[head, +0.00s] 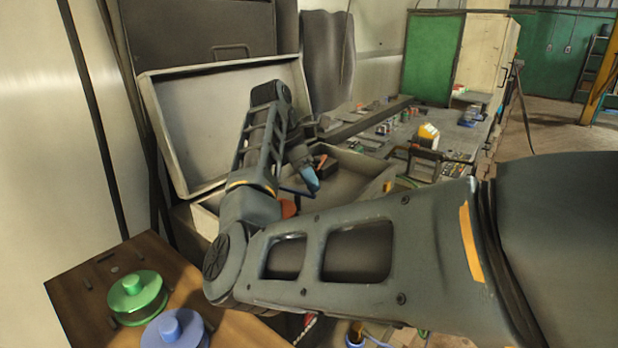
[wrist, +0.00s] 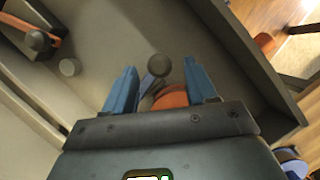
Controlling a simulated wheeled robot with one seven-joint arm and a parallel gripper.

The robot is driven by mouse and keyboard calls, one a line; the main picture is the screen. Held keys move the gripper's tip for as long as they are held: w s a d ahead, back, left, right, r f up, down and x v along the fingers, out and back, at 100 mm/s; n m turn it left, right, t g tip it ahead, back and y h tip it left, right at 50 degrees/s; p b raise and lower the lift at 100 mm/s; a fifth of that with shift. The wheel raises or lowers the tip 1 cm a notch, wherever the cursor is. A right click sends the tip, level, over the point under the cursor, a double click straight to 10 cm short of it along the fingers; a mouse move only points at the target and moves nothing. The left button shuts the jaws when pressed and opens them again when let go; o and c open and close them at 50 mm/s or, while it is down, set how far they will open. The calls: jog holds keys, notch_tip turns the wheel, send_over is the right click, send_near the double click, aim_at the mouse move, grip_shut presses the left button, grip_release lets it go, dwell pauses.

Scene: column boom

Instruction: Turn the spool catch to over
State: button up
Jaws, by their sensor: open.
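My gripper (wrist: 161,88) is open, its two blue fingers apart, inside a grey open case (wrist: 215,75). Between and just beyond the fingers is an orange round part (wrist: 172,98) with a blue-grey lever (wrist: 147,84) and a dark round knob (wrist: 158,66). This looks like the spool catch, but I cannot be sure. The fingers do not appear closed on it, and the palm hides its near side. In the head view, my gripper's blue fingers (head: 303,184) show low in the case, with the orange part (head: 289,208) below, partly hidden by my arm.
A dark block with an orange lever (head: 320,161) sits in the case; its round knob (wrist: 37,40) shows in the wrist view. A small grey peg (wrist: 69,67) stands nearby. The case lid (head: 200,125) is raised behind. Green (head: 137,293) and blue (head: 175,332) spools stand on a wooden board.

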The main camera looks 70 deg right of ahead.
jog(key=shift+s+d+f, duration=0.2)
jog(key=shift+s+f, duration=0.05)
jog(key=shift+f, duration=0.35)
grip_shut()
